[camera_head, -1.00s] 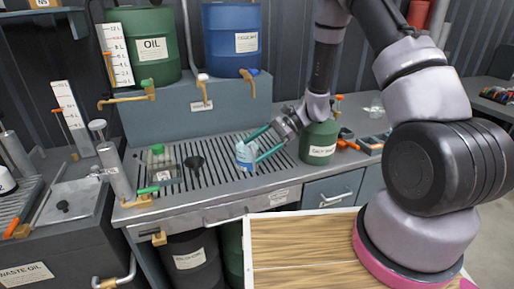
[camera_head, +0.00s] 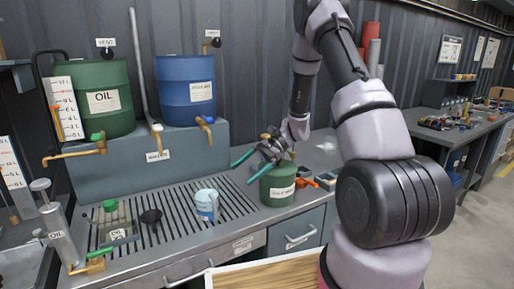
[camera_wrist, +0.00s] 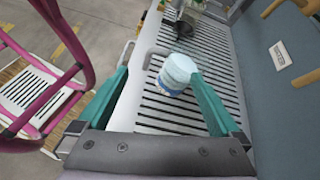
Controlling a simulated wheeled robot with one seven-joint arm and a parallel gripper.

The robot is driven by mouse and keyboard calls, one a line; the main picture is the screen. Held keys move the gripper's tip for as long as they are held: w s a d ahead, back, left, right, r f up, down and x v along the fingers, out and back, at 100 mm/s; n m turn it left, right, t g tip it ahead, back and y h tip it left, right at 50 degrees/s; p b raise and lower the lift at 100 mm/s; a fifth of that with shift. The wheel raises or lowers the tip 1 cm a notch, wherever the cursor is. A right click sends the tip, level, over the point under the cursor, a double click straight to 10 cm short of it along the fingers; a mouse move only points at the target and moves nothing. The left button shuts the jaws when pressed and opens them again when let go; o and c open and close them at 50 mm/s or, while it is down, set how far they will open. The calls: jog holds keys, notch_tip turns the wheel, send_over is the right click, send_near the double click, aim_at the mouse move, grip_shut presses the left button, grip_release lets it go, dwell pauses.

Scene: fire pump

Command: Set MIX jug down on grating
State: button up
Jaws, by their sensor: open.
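The MIX jug (camera_head: 207,204), pale blue with a darker blue band, stands upright on the slatted grating (camera_head: 172,225). No label can be read on it clearly. In the wrist view the jug (camera_wrist: 177,75) stands on the grating (camera_wrist: 205,112), beyond and between my teal fingers. My gripper (camera_head: 246,169) is open and empty, above and to the right of the jug, apart from it. It also shows in the wrist view (camera_wrist: 165,95) with its fingers wide apart.
A green can (camera_head: 277,187) stands just right of the grating, close under my gripper. A black funnel (camera_head: 151,217) and a green-capped clear jug (camera_head: 116,224) stand left of the jug. Oil (camera_head: 100,100) and blue (camera_head: 187,92) drums with taps stand behind.

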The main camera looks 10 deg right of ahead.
jog(key=s+d+r+n+t+h, duration=0.2)
jog(key=s+r, duration=0.4)
jog(key=r, duration=0.3)
jog(key=s+d+r+n+t+h, duration=0.3)
jog(key=s+d+r+t+h, duration=0.1)
jog(key=r, duration=0.6)
jog(key=s+d+r+n+t+h, duration=0.2)
jog(key=s+d+r+t+h, duration=0.1)
jog(key=s+r, duration=0.6)
jog(key=shift+d+r+n+t+h, duration=0.3)
jog(key=shift+r+n+t+h, duration=0.1)
jog(key=shift+r+t, duration=0.35)
jog(key=shift+d, duration=0.1)
